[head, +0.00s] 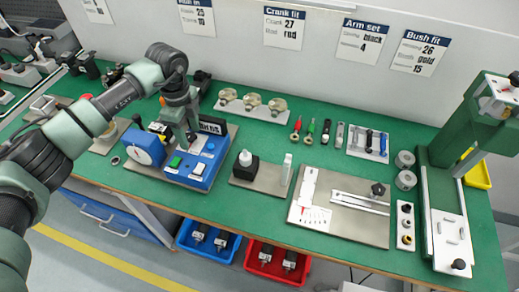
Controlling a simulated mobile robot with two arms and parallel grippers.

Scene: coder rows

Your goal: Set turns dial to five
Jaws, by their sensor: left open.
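A blue machine box (196,166) stands on the green bench at left of centre. Its top panel carries a green button, a white button, and small light round parts near the back right. A turns dial cannot be told apart surely among these small parts, and its setting cannot be read. My left gripper (189,138) is open and points down over the back of the box, hiding part of the panel. Whether it touches the panel cannot be told. My right gripper is not in view.
A dark sign (212,125) stands behind the box. A rack with round brass-coloured parts (252,103) stands behind. A green press (470,130) is at far right.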

